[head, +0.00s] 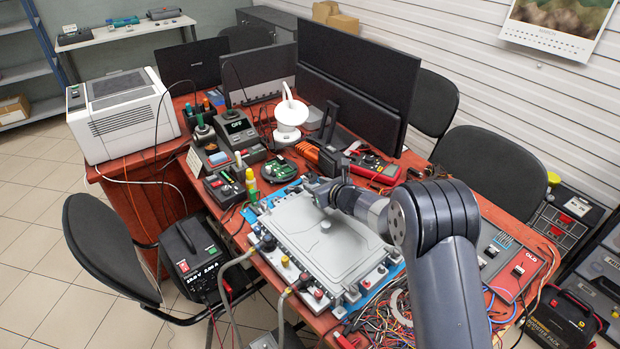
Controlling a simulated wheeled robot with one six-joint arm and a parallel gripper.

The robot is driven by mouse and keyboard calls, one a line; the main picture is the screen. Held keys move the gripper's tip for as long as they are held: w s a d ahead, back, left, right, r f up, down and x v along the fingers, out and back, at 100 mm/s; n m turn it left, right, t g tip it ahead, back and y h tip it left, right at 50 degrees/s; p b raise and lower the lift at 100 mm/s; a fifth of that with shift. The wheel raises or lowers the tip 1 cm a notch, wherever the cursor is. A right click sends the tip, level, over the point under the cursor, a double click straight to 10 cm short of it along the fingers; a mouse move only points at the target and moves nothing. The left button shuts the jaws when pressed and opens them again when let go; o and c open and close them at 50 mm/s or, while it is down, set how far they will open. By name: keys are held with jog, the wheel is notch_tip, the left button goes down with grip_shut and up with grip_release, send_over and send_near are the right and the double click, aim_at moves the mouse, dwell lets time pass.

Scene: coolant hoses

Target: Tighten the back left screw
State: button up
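A grey flat metal housing (318,241) lies on a blue mat (262,202) on the red table. Small screws or fittings line its rim, too small to tell apart. Two grey hoses, one on the left (236,262) and one nearer the front (281,305), run to its front left side. My gripper (318,192) is at the back edge of the housing, close over its back left part. The arm reaches in from the lower right. The gripper's fingers and the back left screw are too small or hidden to make out. I cannot tell whether they touch.
A tangle of coloured wires (385,322) lies in front of the housing. A soldering station (236,128), a green circuit board (279,170), a red multimeter (374,167) and a monitor (357,80) stand behind.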

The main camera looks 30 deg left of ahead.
aim_at(306, 180)
jog(key=shift+p+x, duration=0.8)
jog(key=shift+x, duration=1.95)
jog(key=shift+c, duration=0.4)
